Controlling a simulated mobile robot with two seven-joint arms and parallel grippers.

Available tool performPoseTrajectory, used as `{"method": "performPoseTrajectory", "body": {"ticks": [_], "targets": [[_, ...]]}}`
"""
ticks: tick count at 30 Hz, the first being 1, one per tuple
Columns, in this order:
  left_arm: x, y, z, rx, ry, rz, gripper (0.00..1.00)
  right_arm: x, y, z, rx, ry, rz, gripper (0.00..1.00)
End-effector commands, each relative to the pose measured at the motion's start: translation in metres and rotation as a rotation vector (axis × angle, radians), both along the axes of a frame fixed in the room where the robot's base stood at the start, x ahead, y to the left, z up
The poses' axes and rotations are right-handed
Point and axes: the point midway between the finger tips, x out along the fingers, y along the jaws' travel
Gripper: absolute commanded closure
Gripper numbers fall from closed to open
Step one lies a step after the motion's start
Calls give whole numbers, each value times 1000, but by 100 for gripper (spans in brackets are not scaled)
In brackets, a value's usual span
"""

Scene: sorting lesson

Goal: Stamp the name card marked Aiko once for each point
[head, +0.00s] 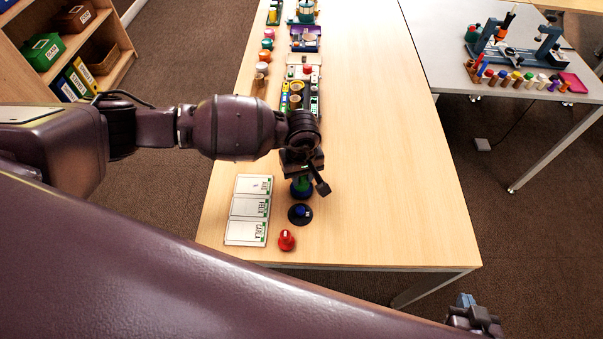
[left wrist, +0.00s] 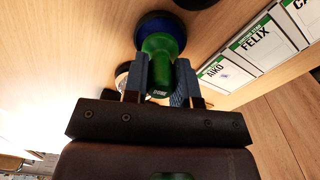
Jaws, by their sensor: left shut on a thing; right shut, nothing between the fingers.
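In the left wrist view the stamp (left wrist: 160,55) sits between the two fingers (left wrist: 160,80). I cannot tell whether its base touches the table. The name card marked Aiko (head: 252,185) lies to the left of the stamp, apart from it. It also shows in the left wrist view (left wrist: 222,75); any stamp marks on it are too small to make out. My right gripper (head: 475,318) is shut and empty at the bottom right, off the table.
The Felix card (head: 250,207) and Carla card (head: 244,233) lie in line with Aiko's. A black disc with a blue top (head: 300,213) and a red knobbed object (head: 287,240) stand near the front edge. Several trays fill the back left. The table's right side (head: 390,170) is clear.

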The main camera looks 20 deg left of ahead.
Motion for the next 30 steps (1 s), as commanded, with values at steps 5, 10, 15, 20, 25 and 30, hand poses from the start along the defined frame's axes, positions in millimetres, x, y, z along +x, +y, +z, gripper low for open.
{"method": "performPoseTrajectory", "body": {"ticks": [5, 10, 15, 20, 25, 30], "targets": [[0, 0, 0, 0, 0, 0, 90, -1, 0, 0, 0, 1, 0, 100], [0, 0, -1, 0, 0, 0, 90, -4, -1, -2, 0, 8, -2, 100], [0, 0, -2, 0, 0, 0, 90, -9, -1, -6, 0, 18, -6, 100], [0, 0, -4, 0, 0, 0, 90, -11, -2, -8, 0, 22, -6, 100], [0, 0, -6, 0, 0, 0, 90, -10, -1, -9, 0, 20, -6, 100], [0, 0, -7, 0, 0, 0, 90, -6, 0, -9, 1, 14, -4, 100]]}}
